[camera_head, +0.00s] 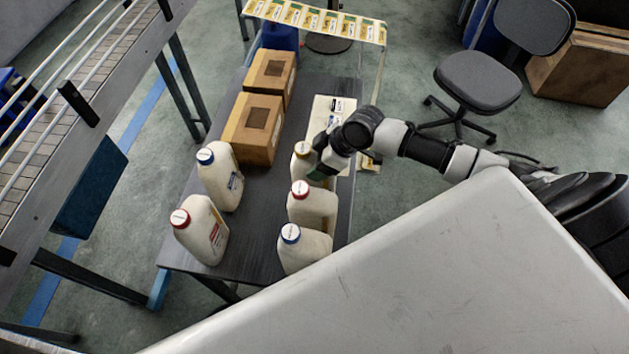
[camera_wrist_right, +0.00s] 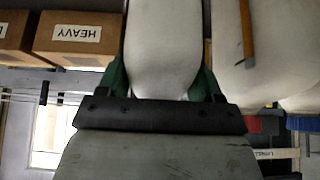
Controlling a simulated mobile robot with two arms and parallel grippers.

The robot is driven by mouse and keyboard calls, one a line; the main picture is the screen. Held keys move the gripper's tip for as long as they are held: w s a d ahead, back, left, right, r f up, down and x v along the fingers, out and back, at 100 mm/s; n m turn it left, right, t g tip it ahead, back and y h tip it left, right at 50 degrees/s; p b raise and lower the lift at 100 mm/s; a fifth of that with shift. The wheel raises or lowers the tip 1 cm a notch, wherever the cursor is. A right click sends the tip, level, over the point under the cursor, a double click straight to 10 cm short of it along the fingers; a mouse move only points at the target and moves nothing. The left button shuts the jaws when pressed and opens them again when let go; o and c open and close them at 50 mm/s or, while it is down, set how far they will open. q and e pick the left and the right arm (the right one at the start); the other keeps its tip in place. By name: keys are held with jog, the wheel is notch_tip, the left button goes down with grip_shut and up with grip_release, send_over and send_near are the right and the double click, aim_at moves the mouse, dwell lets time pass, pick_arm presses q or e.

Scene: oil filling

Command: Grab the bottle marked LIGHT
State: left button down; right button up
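My right gripper (camera_head: 322,172) is at this bottle's right side. In the right wrist view its green fingers (camera_wrist_right: 162,80) lie along both sides of a white bottle body (camera_wrist_right: 165,45), with no clear gap. Nearer in the row are a red-capped bottle (camera_head: 312,207) and a blue-capped bottle (camera_head: 302,246). No LIGHT marking can be read. My left gripper is not in view.
On the table's left stand a blue-capped bottle (camera_head: 220,176) and a red-capped bottle (camera_head: 202,230). Two cardboard boxes (camera_head: 255,128) stand behind them; a HEAVY label (camera_wrist_right: 77,33) shows in the wrist view. A conveyor (camera_head: 75,110) runs along the left. The middle of the table is clear.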

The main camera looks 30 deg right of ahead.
grip_shut()
jog(key=shift+w+r, duration=0.1)
